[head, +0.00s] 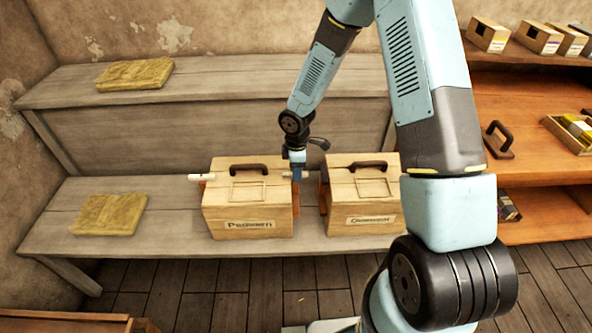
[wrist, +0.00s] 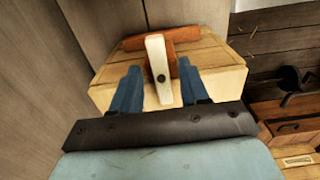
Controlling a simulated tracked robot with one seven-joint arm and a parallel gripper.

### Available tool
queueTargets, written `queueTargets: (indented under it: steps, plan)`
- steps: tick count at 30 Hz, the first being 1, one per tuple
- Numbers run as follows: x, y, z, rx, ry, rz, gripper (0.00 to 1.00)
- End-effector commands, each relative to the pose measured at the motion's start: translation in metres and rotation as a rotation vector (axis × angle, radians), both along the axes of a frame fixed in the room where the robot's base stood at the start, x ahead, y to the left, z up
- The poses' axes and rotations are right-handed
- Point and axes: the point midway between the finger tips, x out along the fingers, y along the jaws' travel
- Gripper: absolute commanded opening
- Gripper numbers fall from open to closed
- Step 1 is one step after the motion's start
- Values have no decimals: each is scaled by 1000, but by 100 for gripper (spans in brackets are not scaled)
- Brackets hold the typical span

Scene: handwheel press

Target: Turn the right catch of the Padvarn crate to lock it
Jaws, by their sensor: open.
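The Padvarn crate (head: 247,212) is a pale wooden box with a dark handle on its lid, standing on the low bench. In the wrist view its end face (wrist: 215,80) fills the middle. The right catch (wrist: 157,62) is a white bar with a dark pivot bolt, set on an orange-brown piece. My gripper (wrist: 159,70) is open, its two blue fingers on either side of the catch, with visible gaps. In the head view my gripper (head: 297,175) points down between the two crates and mostly hides this catch. The left catch (head: 202,177) sticks out sideways at the crate's left.
A second labelled crate (head: 363,205) stands close on the right, leaving a narrow gap around my gripper. Yellowish slabs lie on the bench (head: 110,214) and the upper shelf (head: 135,74). An orange shelf unit (head: 540,80) holds small boxes. The bench's left part is largely clear.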

Motion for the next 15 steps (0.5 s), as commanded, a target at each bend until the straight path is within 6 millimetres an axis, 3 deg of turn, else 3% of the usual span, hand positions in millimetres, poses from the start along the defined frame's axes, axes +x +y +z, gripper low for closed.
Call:
queueTargets:
  steps: [8, 15]
  plan:
    - [0, 0, 11, 1, -1, 0, 45]
    - [1, 0, 51, 1, -4, -2, 45]
